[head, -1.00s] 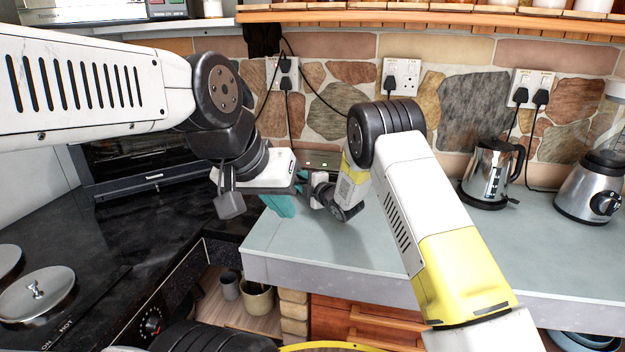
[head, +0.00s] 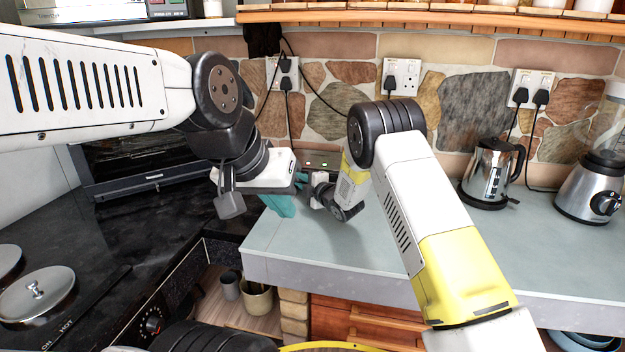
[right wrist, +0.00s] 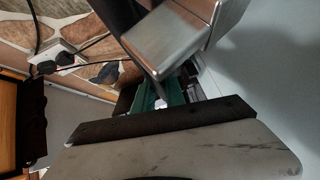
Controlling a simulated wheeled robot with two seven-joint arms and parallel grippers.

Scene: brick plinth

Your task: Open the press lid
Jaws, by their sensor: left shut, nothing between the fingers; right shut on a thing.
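The press (head: 322,160) stands at the back of the grey-green counter, mostly hidden by my grippers; only a steel strip with small red lights shows in the head view. In the right wrist view a brushed steel part (right wrist: 172,45), seemingly the press, fills the top middle. My left gripper (head: 284,207), with teal fingers, is shut and empty in front of the press. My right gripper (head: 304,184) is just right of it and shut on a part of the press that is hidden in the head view. I cannot tell the lid's angle.
A kettle (head: 491,172) and a blender (head: 588,188) stand on the counter (head: 400,262) at the right. A black hob with a pot lid (head: 38,292) is at the left. Cables hang from wall sockets (head: 402,76) behind. The front middle counter is clear.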

